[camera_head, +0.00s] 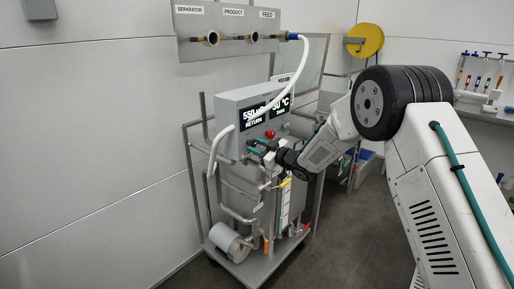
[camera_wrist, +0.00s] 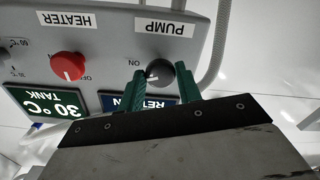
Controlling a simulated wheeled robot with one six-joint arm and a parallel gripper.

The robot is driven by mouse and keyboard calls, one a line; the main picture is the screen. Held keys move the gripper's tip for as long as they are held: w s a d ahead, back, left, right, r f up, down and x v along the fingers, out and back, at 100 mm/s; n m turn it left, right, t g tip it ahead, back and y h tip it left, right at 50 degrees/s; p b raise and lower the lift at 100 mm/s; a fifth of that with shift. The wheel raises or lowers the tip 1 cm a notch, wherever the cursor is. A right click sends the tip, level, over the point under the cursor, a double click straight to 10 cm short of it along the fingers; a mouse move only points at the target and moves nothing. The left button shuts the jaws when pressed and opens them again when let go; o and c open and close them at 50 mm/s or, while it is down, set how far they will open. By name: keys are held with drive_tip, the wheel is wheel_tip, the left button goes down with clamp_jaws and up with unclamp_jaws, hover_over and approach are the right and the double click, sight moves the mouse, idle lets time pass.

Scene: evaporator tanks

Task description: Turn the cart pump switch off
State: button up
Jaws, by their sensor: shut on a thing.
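The pump switch is a black round knob (camera_wrist: 160,70) under the PUMP label in the wrist view, where the panel appears upside down. An ON mark shows beside it, and a small white pointer mark shows on the knob's lower left. Any OFF mark for it is hidden by a finger. My gripper (camera_wrist: 163,80) has its two green fingers on either side of the knob, shut on it. In the head view my gripper (camera_head: 257,147) is at the front of the cart's grey control box (camera_head: 240,103), and it covers the knob there.
The red heater knob (camera_wrist: 68,66) sits beside the pump knob, with displays close by. The steel cart (camera_head: 205,190) carries pipes, valves and a white hose (camera_head: 312,65). A wall panel (camera_head: 225,22) with ports hangs above. Floor at the right is partly clear.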

drive_tip(key=n, duration=0.7)
drive_tip(key=shift+w+d, duration=0.1)
drive_tip(key=n, duration=0.7)
drive_tip(key=shift+r, duration=0.1)
idle(0.3)
drive_tip(key=o, duration=0.9)
drive_tip(key=shift+o, duration=0.2)
drive_tip(key=v, duration=0.7)
drive_tip(key=shift+s+d, duration=0.25)
drive_tip(key=shift+d, duration=0.05)
